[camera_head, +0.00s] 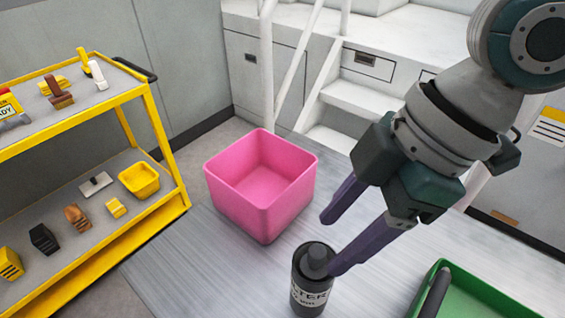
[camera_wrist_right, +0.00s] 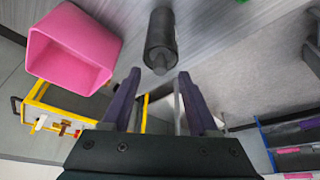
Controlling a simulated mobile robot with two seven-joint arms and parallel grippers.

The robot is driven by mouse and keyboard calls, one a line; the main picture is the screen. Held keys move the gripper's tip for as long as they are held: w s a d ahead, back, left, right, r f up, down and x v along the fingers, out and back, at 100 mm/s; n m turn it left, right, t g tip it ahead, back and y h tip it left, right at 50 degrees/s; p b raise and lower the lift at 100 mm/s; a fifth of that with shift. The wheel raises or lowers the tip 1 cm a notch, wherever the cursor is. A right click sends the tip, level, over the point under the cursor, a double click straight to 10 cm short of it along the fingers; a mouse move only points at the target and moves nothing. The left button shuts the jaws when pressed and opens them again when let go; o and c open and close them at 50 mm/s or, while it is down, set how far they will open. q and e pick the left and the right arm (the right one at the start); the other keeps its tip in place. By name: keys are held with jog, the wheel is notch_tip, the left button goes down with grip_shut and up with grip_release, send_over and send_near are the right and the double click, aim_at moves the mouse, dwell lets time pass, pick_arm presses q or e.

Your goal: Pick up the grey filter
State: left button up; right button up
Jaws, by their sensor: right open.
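The grey filter (camera_head: 312,280) is a dark grey cylinder with a narrower top and a white label. It stands upright on the metal table (camera_head: 180,262) in the head view, and it also shows in the right wrist view (camera_wrist_right: 161,42). My right gripper (camera_head: 328,243) is open and empty. Its purple fingers are close to the top of the filter, and one fingertip overlaps it in the head view. In the right wrist view the filter lies beyond the fingertips (camera_wrist_right: 158,88), not between them. My left gripper is not in view.
A pink bin (camera_head: 262,215) stands on the table behind the filter. A green tray (camera_head: 480,296) with a dark handle is at the right front. A yellow cart (camera_head: 160,215) with tools and small parts stands at the left. White steps (camera_head: 365,100) are behind.

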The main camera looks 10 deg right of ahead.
aim_at(321, 251)
jog(key=x, duration=0.3)
jog(key=shift+s+a, duration=0.1)
jog(key=shift+a, duration=0.05)
jog(key=shift+c, duration=0.4)
grip_shut()
dwell(0.8)
